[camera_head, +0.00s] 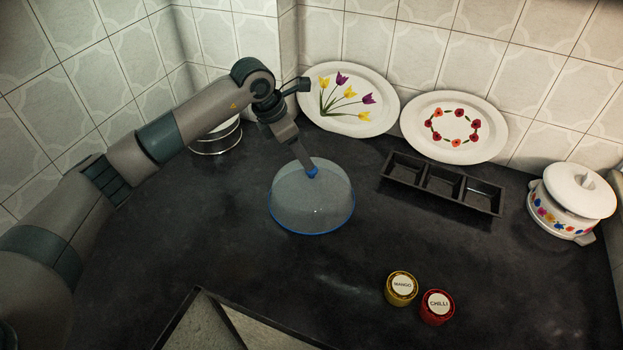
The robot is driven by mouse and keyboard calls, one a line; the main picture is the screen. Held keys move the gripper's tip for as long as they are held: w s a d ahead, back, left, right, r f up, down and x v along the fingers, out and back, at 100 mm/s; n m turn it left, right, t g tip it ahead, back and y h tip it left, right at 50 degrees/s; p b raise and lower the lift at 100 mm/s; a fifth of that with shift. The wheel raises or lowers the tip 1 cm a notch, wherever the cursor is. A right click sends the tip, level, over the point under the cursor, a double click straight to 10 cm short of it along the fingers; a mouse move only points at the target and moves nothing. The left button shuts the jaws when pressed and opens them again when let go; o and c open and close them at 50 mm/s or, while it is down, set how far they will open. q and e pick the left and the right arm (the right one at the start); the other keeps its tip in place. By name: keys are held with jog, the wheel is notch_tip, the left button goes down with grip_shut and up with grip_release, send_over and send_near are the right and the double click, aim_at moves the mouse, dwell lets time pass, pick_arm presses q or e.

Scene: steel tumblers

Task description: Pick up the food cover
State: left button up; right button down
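The food cover (315,210) is a translucent grey dome with a blue rim and a small blue knob on top. It sits on the dark countertop near the middle of the head view. My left gripper (308,165) reaches down to the knob from above and behind, with its fingertips at the knob. The fingers overlap each other in this view, so I cannot tell whether they are closed on the knob. The cover's rim looks flat on the counter. My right gripper is not in view.
Two decorated plates (349,98) (454,127) lean on the tiled wall. A black three-part tray (443,187) lies before them. A white floral pot (567,203) stands right. A round container (215,138) is behind my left arm.

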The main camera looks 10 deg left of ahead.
aim_at(311, 185)
pick_arm(q)
jog(key=shift+f, duration=0.15)
jog(key=shift+w+d+f+p, duration=0.1)
jog(key=shift+d+f+p, duration=0.15)
jog(key=shift+f+p, duration=0.25)
jog(key=p+x, duration=0.2)
jog(key=shift+w+d+f, duration=0.15)
jog(key=shift+f, duration=0.15)
jog(key=shift+w+d+f, duration=0.15)
jog(key=shift+f, duration=0.45)
grip_shut()
